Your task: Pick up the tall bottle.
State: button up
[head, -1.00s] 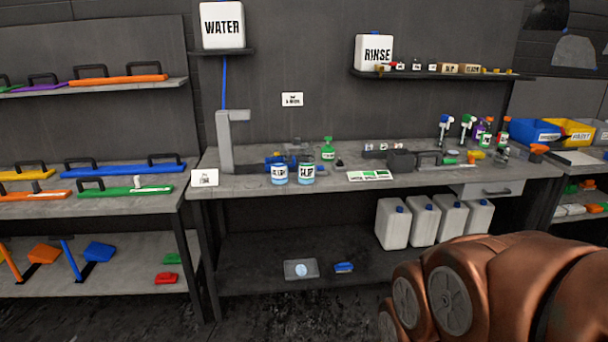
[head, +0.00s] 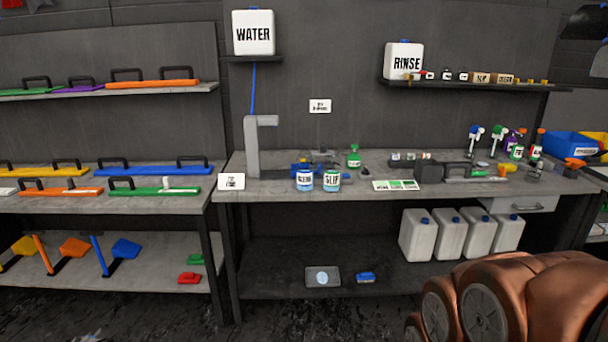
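Several spray bottles stand at the right back of the workbench (head: 330,190): a white one with a blue head (head: 475,140), one with a green head (head: 497,140), and darker labelled ones (head: 517,150) beside them. A small green bottle (head: 354,157) stands near the bench's middle. Two labelled jars, one reading SLIP (head: 332,181), stand at its front. I cannot tell which is the tall bottle. My gripper is not in view; only a copper-coloured part of my arm shows at the lower right, well in front of the bench.
A WATER container (head: 253,33) and a RINSE container (head: 404,60) sit on wall shelves. White jugs (head: 415,236) stand under the bench. A rack with coloured squeegees (head: 152,170) is at the left.

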aim_at(305, 161)
jog(key=u, duration=0.05)
jog(key=i, duration=1.05)
jog(key=u, duration=0.65)
jog(key=i, duration=0.85)
jog(key=u, duration=0.4)
